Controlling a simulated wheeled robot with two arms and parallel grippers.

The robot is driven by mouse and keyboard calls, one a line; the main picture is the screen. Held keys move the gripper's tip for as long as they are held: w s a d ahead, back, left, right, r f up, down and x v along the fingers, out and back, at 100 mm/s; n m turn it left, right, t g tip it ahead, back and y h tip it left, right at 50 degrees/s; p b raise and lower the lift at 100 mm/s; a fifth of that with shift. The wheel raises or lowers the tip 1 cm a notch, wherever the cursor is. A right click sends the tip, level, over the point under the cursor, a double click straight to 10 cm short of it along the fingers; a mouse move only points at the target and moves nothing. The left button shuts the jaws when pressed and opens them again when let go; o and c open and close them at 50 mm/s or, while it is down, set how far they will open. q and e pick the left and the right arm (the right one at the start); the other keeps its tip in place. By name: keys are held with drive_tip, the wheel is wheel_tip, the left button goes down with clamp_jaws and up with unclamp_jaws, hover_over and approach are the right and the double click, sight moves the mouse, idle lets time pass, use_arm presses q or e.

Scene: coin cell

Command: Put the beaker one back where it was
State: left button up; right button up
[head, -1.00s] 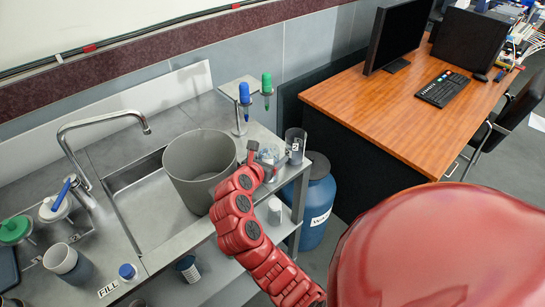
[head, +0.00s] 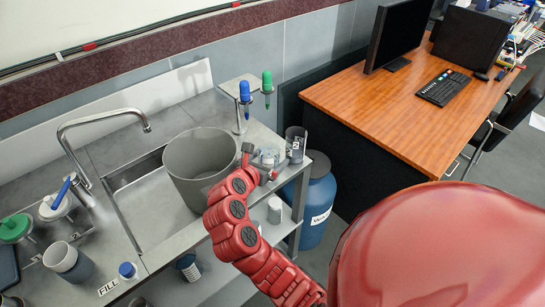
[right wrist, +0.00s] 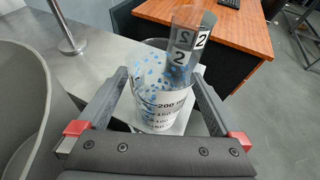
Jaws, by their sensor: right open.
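A clear beaker (right wrist: 160,105) with volume marks and blue dots inside stands upright in the right wrist view. It stands between the two fingers of my right gripper (right wrist: 160,78), which is open with one finger on each side. Whether the fingers touch it is hard to tell. In the head view the beaker (head: 269,153) is partly hidden behind my right gripper (head: 260,161), at the right end of the steel counter. A second clear beaker labelled 2 (head: 296,143) stands just beyond it and also shows in the right wrist view (right wrist: 187,45). My left gripper is not in view.
A stand with blue (head: 244,92) and green (head: 267,82) droppers rises behind. A blue waste drum (head: 318,195) stands below the counter's right edge. Capped jars (head: 57,205) are at the left.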

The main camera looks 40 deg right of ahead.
drive_tip(key=p+v, duration=0.2)
drive_tip(key=v, duration=0.7)
drive_tip(key=shift+s+a+r, duration=0.1)
drive_tip(key=shift+r, duration=0.05)
